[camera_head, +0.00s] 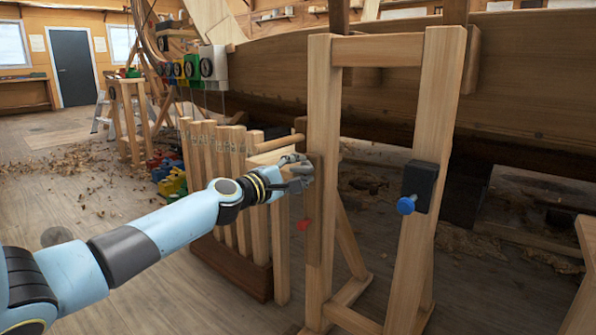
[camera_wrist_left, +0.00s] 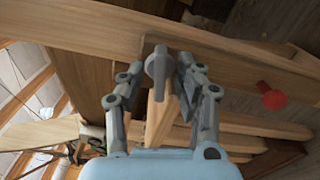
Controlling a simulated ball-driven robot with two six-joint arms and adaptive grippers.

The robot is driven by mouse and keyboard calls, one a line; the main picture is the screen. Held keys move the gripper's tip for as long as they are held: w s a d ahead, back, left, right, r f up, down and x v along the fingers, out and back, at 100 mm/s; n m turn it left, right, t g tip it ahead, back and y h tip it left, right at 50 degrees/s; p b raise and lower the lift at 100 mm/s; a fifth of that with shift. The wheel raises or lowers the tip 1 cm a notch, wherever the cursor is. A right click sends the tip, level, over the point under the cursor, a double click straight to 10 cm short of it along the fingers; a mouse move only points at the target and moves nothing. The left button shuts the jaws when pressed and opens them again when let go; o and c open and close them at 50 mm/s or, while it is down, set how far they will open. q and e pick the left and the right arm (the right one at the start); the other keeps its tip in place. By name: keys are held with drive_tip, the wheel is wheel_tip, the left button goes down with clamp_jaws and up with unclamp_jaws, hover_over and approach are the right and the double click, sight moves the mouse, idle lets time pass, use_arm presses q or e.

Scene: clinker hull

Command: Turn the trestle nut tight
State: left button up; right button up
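The grey trestle nut (camera_wrist_left: 158,67) shows in the left wrist view against a pale wooden board of the trestle. My left gripper (camera_wrist_left: 160,70) has its fingers on either side of it, with a narrow gap visible on each side, so it looks open around the nut. In the head view my left gripper (camera_head: 298,171) is at the left upright of the wooden trestle (camera_head: 323,100) and hides the nut there. My right gripper is not in view.
A red knob (camera_head: 304,224) is just below the gripper; it also shows in the left wrist view (camera_wrist_left: 271,96). A black box (camera_head: 420,183) with a blue knob (camera_head: 406,205) is on the right upright. Several wooden slats (camera_head: 223,165) stand left of the trestle. The hull (camera_head: 540,75) is behind.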

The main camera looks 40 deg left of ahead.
use_arm(q)
clamp_jaws()
